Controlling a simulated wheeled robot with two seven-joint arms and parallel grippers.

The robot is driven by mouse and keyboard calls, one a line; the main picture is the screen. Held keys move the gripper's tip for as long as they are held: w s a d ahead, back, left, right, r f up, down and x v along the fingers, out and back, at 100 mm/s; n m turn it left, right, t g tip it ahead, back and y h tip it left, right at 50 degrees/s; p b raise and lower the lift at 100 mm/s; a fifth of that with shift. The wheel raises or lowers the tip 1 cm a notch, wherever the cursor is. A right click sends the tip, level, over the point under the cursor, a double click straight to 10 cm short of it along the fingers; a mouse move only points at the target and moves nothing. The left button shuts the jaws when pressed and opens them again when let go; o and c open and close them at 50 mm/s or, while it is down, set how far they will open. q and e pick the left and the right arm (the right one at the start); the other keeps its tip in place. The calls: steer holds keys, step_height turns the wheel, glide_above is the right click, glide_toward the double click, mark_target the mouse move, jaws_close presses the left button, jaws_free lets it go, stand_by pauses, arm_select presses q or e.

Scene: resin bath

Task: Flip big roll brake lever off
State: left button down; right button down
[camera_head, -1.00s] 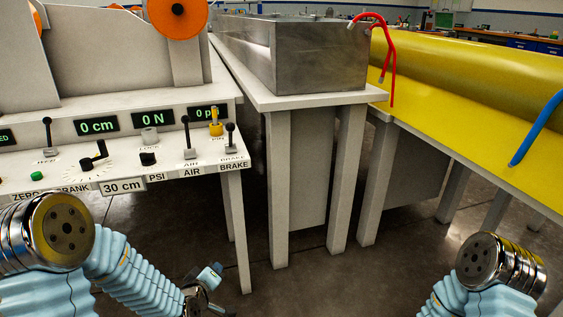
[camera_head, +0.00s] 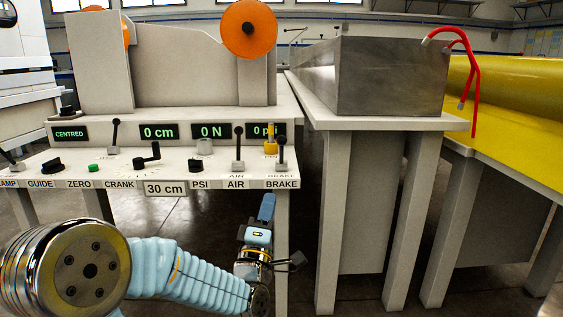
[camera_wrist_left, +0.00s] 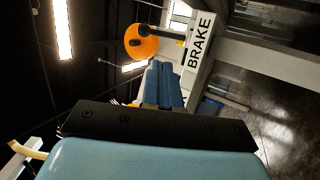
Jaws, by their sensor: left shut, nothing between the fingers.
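The brake lever (camera_head: 282,149) is a short black-knobbed lever standing upright at the right end of the white control panel, above the BRAKE label (camera_head: 281,184). That label also shows in the left wrist view (camera_wrist_left: 199,40), turned sideways. My left gripper (camera_head: 267,206) is below and slightly left of the lever, in front of the panel edge, pointing up. Its blue fingers (camera_wrist_left: 163,85) are together and hold nothing. They are apart from the lever. My right gripper is out of view.
The AIR lever (camera_head: 238,148) stands close left of the brake lever, and a yellow-topped knob (camera_head: 270,140) is just behind it. An orange roll (camera_head: 249,28) is above. A metal bath (camera_head: 388,75) on a white table stands to the right, beyond a floor gap.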

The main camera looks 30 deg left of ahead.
mark_target(279, 138)
arm_select(q)
steer(key=p+x, duration=0.1)
steer(key=x, duration=1.2)
steer(key=shift+w+p, duration=0.2)
steer(key=shift+p, duration=0.1)
steer(key=shift+r, duration=0.15)
